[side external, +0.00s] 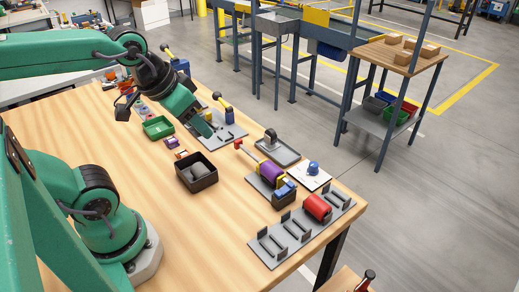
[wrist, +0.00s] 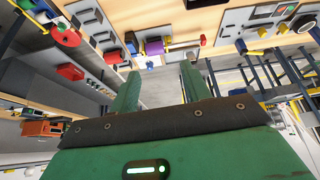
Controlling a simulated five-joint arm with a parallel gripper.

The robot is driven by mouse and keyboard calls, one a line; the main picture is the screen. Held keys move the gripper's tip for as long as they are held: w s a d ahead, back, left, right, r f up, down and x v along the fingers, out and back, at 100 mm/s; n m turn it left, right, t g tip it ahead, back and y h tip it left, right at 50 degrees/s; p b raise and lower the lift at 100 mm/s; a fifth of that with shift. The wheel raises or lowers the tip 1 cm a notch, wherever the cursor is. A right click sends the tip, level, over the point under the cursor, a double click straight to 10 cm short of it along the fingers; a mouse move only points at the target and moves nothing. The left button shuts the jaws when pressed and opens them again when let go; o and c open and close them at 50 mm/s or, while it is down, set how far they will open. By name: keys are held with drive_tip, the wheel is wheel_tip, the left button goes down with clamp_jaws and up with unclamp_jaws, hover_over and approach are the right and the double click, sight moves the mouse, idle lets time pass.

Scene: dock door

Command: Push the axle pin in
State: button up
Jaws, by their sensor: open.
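A purple roller (side external: 271,172) lies in a grey stand (side external: 262,187) right of the middle of the table. A thin pin with a red knob (side external: 238,144) sticks out from the roller's left end; I take it as the axle pin. How deep it sits is too small to tell. In the wrist view the purple roller (wrist: 154,47) and red knob (wrist: 203,40) show beyond my fingers. My gripper (side external: 206,128) is above the table, left of the knob and apart from it. Its two green fingers stand apart and empty in the wrist view (wrist: 158,76).
A rack (side external: 292,238) with a red roller (side external: 317,207) lies at the front right. A dark bin (side external: 197,178), a green tray (side external: 158,128), a caster plate (side external: 282,152) and a white card with a blue knob (side external: 313,168) stand around. The table's front middle is clear.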

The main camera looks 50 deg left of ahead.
drive_tip(key=w+a+f+n+g, duration=0.25)
drive_tip(key=w+a+n, duration=0.25)
drive_tip(key=w+n, duration=0.45)
drive_tip(key=n+g, duration=0.3)
drive_tip(key=n, duration=0.5)
hover_over(238, 140)
wheel_tip(238, 140, down, 10)
drive_tip(key=shift+f, duration=0.1)
drive_tip(key=shift+f, duration=3.85)
clamp_jaws()
